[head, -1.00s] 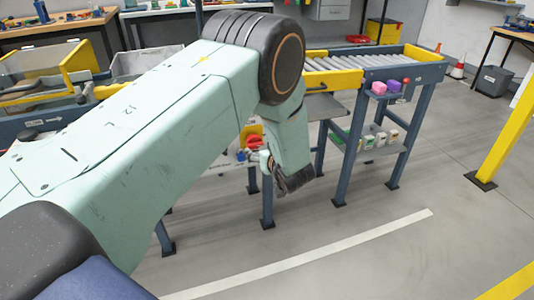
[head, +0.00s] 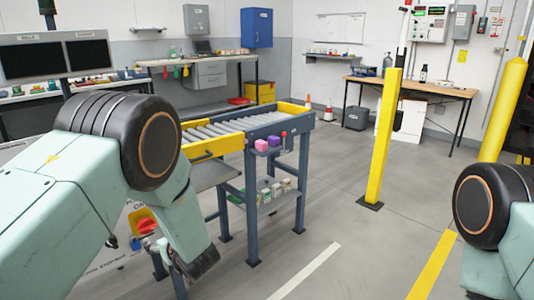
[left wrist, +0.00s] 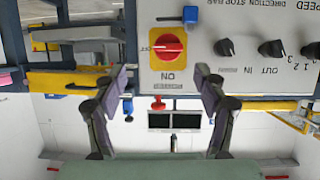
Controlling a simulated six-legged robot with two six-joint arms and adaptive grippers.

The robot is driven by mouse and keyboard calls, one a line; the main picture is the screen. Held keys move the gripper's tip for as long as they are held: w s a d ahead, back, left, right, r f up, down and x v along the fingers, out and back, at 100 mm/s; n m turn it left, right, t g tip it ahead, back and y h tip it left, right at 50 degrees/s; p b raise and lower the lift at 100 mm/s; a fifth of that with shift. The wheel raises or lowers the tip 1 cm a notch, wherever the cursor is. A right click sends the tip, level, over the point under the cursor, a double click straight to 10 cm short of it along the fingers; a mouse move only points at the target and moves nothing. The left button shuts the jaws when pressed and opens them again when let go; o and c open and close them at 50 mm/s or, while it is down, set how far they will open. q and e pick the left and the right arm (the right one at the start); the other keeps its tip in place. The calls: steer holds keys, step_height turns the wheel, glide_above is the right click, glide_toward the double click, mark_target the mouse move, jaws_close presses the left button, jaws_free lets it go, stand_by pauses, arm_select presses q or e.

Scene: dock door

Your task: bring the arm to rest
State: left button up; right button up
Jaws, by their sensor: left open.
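My left arm comes in from the left in the head view. Its dark gripper (head: 197,266) hangs low, in front of the roller conveyor's near end, and is partly hidden by my arm. In the left wrist view, the gripper (left wrist: 163,82) has its two fingers spread with nothing between them. A white control panel (left wrist: 215,80) with a red rotary switch (left wrist: 168,46) on a yellow plate appears upside down beyond the fingertips; contact does not show. The red switch also shows in the head view (head: 147,226). My right arm enters at the right edge; its gripper is out of view.
The roller conveyor (head: 225,127) stands ahead, with pink and purple blocks (head: 267,144) on its side and small boxes (head: 277,189) on a lower shelf. A yellow post (head: 383,140) stands to the right. The grey floor between conveyor and post is clear.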

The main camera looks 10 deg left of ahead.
arm_select(q)
steer(key=s+d+f+m+h, duration=0.4)
steer(key=s+f+m, duration=0.1)
steer(key=s+f, duration=0.4)
steer(key=s+d+f+m+g+h+p, duration=0.1)
steer(key=s+d+f+m+g+h, duration=0.1)
steer(key=s, duration=1.5)
steer(key=s+d+f+m+g+h+p, duration=0.2)
steer(key=s+g, duration=0.5)
steer(key=s, duration=0.9)
steer(key=shift+s+d+f+h, duration=0.35)
steer(key=shift+s+d+h, duration=0.05)
steer(key=shift+d+h, duration=0.45)
